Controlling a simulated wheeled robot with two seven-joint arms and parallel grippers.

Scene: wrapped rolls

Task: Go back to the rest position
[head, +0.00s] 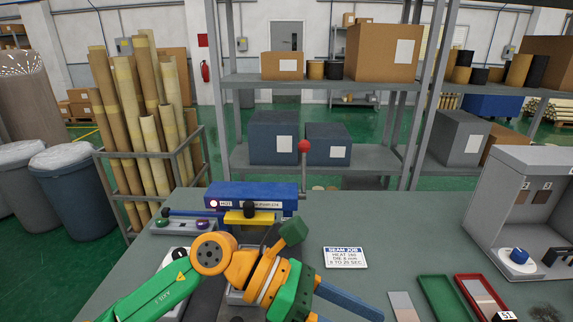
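My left arm, green and orange, comes in from the lower left and bends over the front of the bench (385,250). Its wrist end, the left gripper (318,295), is low in the picture, in front of the blue sealing machine (235,192). Dark blue bars (350,300) stick out to the right beside the wrist; I cannot tell if they are fingers. Whether this gripper is open or holds anything is not clear. My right arm and gripper are not in view.
A red-knobbed lever (304,147) stands up at the machine's right. A white job card (345,257) lies on the bench. Green (440,298) and red (482,297) trays and a grey booth (520,205) are at the right. A rack of tall rolls (145,130) stands left.

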